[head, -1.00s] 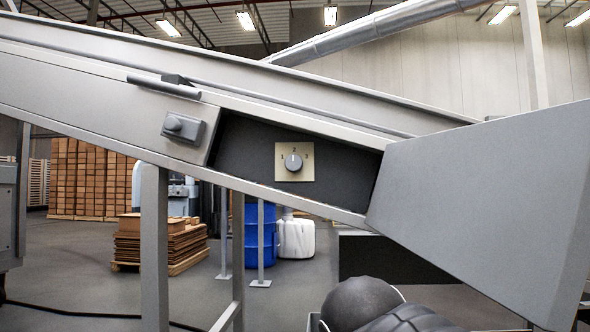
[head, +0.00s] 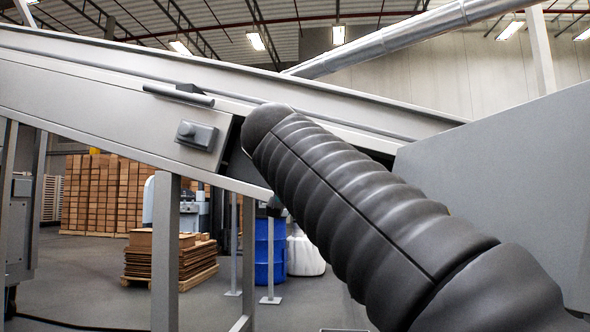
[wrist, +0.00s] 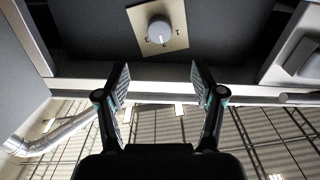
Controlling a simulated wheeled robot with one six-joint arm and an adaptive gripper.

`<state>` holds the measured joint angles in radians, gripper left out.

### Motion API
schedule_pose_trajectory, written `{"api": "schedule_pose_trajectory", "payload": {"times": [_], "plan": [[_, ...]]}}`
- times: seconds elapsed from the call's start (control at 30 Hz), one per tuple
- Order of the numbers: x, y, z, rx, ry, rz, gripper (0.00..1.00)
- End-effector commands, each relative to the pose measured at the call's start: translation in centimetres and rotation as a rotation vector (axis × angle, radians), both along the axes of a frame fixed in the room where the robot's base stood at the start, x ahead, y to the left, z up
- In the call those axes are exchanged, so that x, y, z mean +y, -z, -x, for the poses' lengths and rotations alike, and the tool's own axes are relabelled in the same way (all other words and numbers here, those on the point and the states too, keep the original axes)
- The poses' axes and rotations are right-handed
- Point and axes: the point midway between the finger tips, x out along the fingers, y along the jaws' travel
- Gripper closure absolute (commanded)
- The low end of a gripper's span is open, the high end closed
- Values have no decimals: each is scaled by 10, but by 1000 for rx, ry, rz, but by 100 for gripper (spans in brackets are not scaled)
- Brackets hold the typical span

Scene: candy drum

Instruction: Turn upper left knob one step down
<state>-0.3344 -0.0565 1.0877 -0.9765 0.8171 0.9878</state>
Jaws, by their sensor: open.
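The knob (wrist: 159,30) is a round grey dial on a square beige plate (wrist: 178,16). It shows at the top of the wrist view, which is upside down, with the ceiling at the bottom. In the head view my dark ribbed arm hides the knob and plate.
The plate is on a dark recessed panel in the sloping grey conveyor frame (head: 90,90). A grey box with a button (head: 197,135) and a handle bar (head: 180,95) project nearby. A large grey side panel (head: 500,170) stands right. Cartons and a blue drum (head: 270,250) are behind.

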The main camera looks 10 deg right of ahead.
Motion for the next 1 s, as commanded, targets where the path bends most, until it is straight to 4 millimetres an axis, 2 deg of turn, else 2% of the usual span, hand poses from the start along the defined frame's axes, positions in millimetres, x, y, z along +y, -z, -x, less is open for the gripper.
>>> {"api": "schedule_pose_trajectory", "payload": {"times": [0.4, 0.6, 0.8, 1.0], "plan": [[-25, -2, -74, 3, 3, 0, 32], [-34, -1, -101, 3, 2, 0, 32], [-38, -1, -113, 1, 1, 1, 32], [-38, 0, -115, 1, 0, 1, 32]]}}
